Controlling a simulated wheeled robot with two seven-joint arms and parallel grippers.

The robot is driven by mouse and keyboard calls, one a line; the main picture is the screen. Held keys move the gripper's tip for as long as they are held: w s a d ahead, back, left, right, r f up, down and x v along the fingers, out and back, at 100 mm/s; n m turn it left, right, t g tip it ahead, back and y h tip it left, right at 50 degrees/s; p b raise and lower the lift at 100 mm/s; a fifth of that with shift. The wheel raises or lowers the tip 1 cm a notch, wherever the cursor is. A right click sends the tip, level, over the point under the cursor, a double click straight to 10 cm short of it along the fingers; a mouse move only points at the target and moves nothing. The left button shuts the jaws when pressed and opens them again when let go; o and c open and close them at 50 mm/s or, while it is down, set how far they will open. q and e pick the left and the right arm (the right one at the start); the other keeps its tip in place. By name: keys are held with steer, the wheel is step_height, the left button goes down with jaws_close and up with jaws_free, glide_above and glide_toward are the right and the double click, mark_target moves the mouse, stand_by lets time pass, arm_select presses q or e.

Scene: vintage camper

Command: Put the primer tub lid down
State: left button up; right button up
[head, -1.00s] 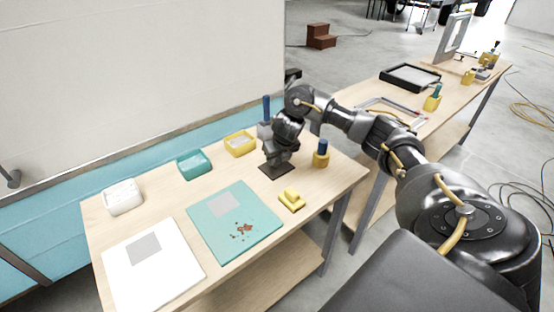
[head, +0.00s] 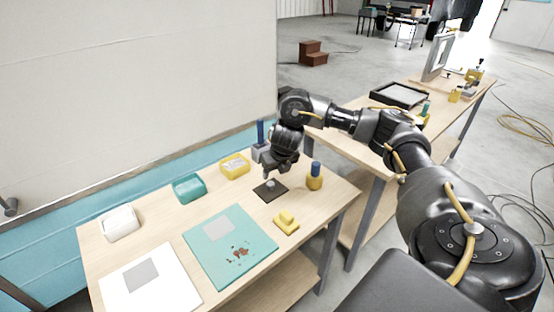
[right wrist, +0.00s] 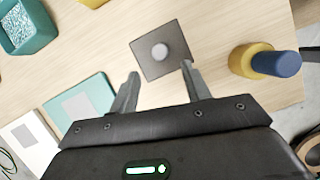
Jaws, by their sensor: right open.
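The primer tub lid, a dark square plate (head: 263,194) with a round grey knob, lies flat on the near wooden table. In the right wrist view the lid (right wrist: 149,66) is just beyond the fingertips, knob up. My right gripper (head: 274,174) is open and empty, just above the lid. In the right wrist view its two fingers (right wrist: 160,72) stand apart, with the knob clear of them. A grey tub (head: 260,153) with a blue upright handle stands behind the lid, partly hidden by my right wrist. My left gripper is not in view.
A yellow pot with a blue top (head: 314,179) stands right of the lid. A yellow block (head: 286,222) lies in front. Yellow (head: 235,169), teal (head: 188,188) and white (head: 120,223) tubs line the back edge. A teal panel (head: 207,257) and white panel (head: 120,284) lie in front.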

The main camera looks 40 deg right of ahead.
steer(key=p+v, duration=0.1)
steer(key=v, duration=0.3)
steer(key=shift+s+r, duration=0.1)
steer(key=shift+r, duration=0.1)
stand_by(0.4)
